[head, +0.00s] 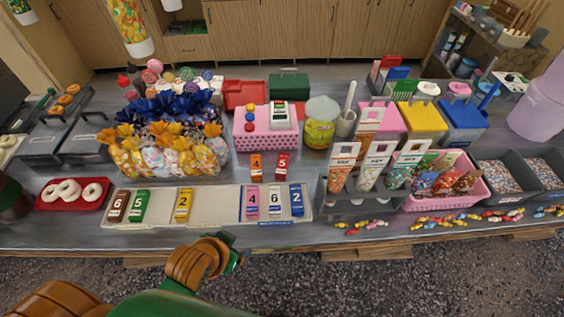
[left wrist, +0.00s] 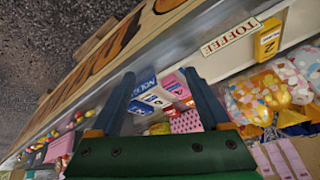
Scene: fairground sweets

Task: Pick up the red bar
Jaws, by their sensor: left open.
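The red bar (head: 282,166), marked 5, lies on the grey counter behind the long cream tray (head: 221,208), beside an orange bar (head: 256,166). My left gripper (head: 236,252) is in front of the counter's near edge, apart from the red bar and nearer than the tray. Its two fingers (left wrist: 158,76) are open and empty in the left wrist view, with blue, white and pink bars showing beyond them. My right gripper is not in view.
The tray holds brown, green, yellow, pink, white and blue numbered bars. A pink dotted box (head: 252,140) stands behind the red bar. Loose sweets lie along the front edge.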

